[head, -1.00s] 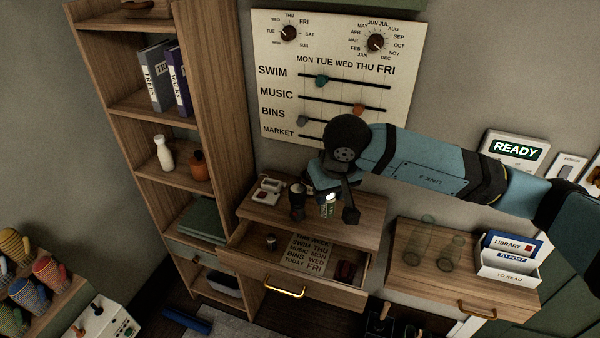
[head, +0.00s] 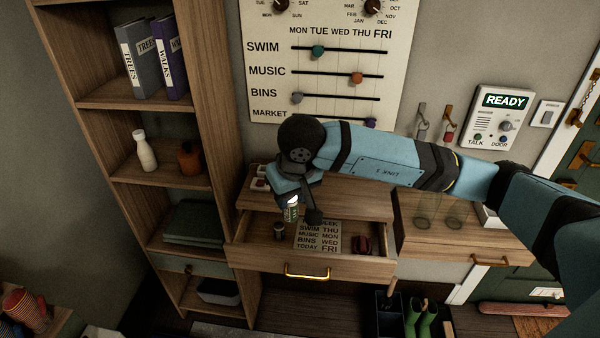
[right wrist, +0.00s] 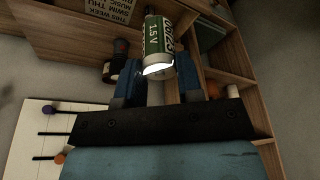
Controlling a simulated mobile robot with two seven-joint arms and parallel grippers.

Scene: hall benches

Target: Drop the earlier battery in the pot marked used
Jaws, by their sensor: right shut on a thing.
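My right gripper (head: 302,208) is shut on a green and white battery (head: 291,208). It holds the battery above the open drawer (head: 310,267), toward its left side. No pot marked used can be made out. My left gripper is not in view.
The drawer also holds a printed note (head: 318,237) and a dark red object (head: 364,243). A tall shelf (head: 215,130) stands close on the left. Glass vases (head: 427,210) stand on the right cabinet. A slider board (head: 320,70) hangs behind my arm.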

